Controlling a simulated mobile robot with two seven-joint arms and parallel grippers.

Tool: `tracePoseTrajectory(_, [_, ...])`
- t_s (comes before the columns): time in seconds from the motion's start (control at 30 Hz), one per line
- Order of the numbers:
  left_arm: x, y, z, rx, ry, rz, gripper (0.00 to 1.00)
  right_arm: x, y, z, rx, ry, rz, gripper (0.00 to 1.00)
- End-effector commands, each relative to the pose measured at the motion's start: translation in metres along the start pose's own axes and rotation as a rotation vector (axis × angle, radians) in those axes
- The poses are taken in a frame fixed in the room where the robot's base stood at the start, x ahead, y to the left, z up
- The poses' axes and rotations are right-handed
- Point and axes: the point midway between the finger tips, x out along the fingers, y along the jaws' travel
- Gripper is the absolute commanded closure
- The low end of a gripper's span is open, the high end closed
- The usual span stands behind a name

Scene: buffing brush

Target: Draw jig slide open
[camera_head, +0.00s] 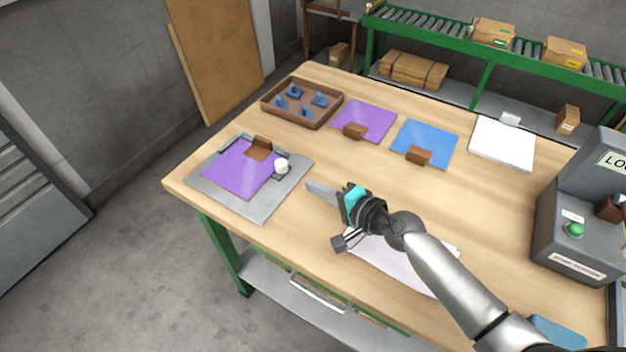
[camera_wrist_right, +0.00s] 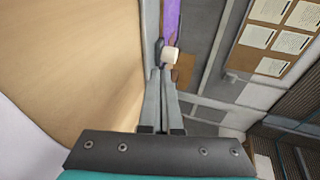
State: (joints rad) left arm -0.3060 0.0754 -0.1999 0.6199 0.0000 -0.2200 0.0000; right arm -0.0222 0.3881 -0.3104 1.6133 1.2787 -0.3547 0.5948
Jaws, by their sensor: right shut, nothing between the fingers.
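The jig (camera_head: 214,191) is a grey plate at the left end of the workbench, with a purple sheet (camera_head: 232,172) and a brown block (camera_head: 259,148) on it. Its slide has a white knob (camera_head: 281,166) at the jig's right side; the knob also shows in the right wrist view (camera_wrist_right: 170,55). My right gripper (camera_head: 310,187) is shut and empty, just right of the jig, its fingers pointing toward the knob. In the right wrist view its fingertips (camera_wrist_right: 164,72) appear just below the knob; whether they touch is unclear. My left gripper is out of view.
A brown tray (camera_head: 268,112) with several blue pieces stands behind the jig. Purple (camera_head: 372,113) and blue (camera_head: 428,135) sheets with brown blocks lie at the back. A grey machine (camera_head: 572,262) with a green button stands right. White paper lies beneath my right arm.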

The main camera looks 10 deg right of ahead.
Motion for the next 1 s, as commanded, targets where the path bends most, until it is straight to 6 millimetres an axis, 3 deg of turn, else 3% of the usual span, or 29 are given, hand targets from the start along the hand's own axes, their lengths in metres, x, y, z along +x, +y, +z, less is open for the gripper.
tracePoseTrajectory(0.1, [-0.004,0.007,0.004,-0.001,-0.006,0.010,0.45,-0.025,0.000,0.001,-0.001,-0.001,0.001,1.00])
tracePoseTrajectory(0.4, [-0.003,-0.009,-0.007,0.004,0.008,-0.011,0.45,-0.070,0.000,0.000,-0.001,-0.001,0.001,1.00])
tracePoseTrajectory(0.6, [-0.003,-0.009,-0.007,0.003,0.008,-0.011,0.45,-0.081,-0.001,0.000,-0.001,-0.001,-0.001,1.00])
tracePoseTrajectory(1.0, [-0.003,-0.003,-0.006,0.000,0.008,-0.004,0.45,-0.082,-0.001,0.000,-0.001,-0.001,-0.002,1.00])
